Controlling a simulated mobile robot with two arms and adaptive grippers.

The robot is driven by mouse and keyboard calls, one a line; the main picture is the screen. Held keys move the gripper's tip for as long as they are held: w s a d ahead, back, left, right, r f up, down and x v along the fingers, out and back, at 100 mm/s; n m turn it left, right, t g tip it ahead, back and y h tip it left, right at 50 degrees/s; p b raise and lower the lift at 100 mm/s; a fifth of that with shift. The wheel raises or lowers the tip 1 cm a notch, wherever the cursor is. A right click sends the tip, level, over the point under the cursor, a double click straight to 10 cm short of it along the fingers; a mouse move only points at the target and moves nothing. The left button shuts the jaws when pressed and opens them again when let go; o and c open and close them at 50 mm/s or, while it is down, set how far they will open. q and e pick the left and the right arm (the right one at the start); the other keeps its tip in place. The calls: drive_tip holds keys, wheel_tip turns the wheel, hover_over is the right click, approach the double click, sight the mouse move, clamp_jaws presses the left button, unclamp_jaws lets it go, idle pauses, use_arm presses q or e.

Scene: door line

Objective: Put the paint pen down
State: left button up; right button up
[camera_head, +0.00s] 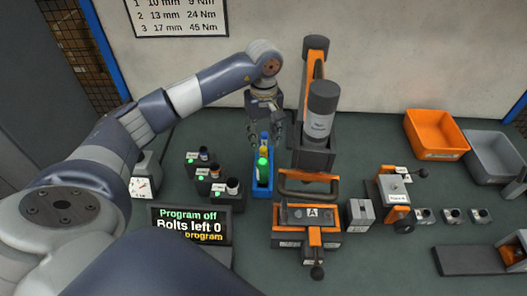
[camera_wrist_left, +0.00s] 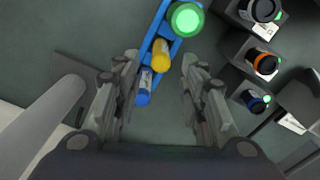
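A narrow blue tray (camera_head: 262,188) stands on the bench in the head view. My left gripper (camera_head: 265,138) is just above the tray's far end. In the wrist view its fingers (camera_wrist_left: 160,64) stand wide apart, with nothing gripped between them; the blue pen lies nearer the left finger. My right gripper is not in view.
Black holders with bottles (camera_head: 215,178) stand left of the tray, behind a display (camera_head: 190,226) reading "Program off, Bolts left 0". An orange and black tool stand (camera_head: 312,155) rises close on the right. An orange bin (camera_head: 435,135) and grey bin (camera_head: 495,160) are farther right.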

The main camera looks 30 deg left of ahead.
use_arm(q)
drive_tip(key=shift+r+b, duration=0.5)
drive_tip(key=shift+r, duration=2.15)
drive_tip(key=shift+s+f, duration=0.1)
drive_tip(key=shift+s, duration=0.05)
